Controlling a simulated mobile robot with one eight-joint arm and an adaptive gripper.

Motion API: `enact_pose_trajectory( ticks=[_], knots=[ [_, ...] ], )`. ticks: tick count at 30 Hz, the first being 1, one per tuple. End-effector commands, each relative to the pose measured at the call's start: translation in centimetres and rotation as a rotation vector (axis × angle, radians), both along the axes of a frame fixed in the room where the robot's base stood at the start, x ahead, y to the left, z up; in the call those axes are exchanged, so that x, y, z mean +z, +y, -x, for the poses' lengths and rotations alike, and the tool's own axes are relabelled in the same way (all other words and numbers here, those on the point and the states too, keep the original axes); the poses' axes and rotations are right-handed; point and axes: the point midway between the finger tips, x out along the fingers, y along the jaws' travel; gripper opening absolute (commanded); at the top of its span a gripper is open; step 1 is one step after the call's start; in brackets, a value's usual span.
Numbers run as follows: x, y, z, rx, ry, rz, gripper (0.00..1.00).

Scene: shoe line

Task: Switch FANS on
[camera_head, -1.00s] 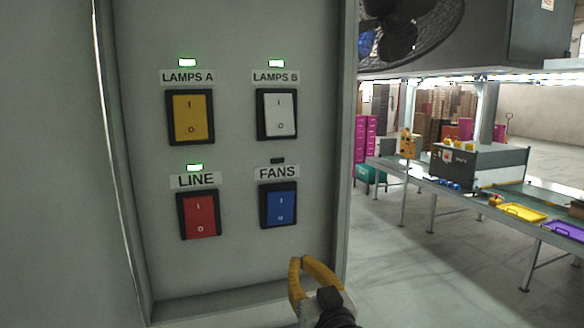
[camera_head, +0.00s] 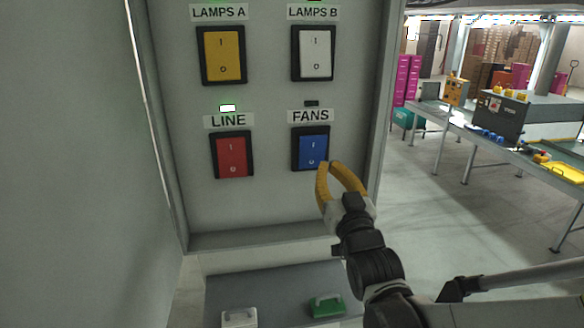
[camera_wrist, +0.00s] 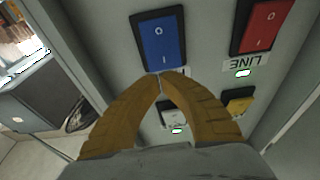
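The blue FANS rocker switch (camera_head: 309,146) is in the lower right of the panel in the head view. Its indicator (camera_head: 311,103) above the FANS label (camera_head: 310,116) is dark. In the wrist view, which shows the panel upside down, the blue switch (camera_wrist: 158,40) is just beyond my fingertips. My gripper (camera_head: 328,166) has yellow fingers with their tips together and nothing between them. In the head view the tips overlap the switch's lower right edge. I cannot tell whether they touch it. In the wrist view my gripper (camera_wrist: 161,74) partly hides the FANS label.
The red LINE switch (camera_head: 231,155), with a lit indicator (camera_head: 227,108), is left of FANS. The yellow LAMPS A switch (camera_head: 222,54) and white LAMPS B switch (camera_head: 313,52) are above. A raised cabinet edge (camera_head: 389,90) borders the panel. Worktables (camera_head: 470,130) stand at right.

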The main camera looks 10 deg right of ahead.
Motion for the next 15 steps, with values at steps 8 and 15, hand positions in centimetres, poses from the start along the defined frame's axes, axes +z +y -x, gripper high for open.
enact_pose_trajectory(
  ticks=[8, 15],
  knots=[
    [1.3, 0.0, -5.5, 0.000, 0.000, 0.000, 0.00],
    [1.9, 0.0, -7.9, 0.000, 0.000, 0.000, 0.00]
  ],
)
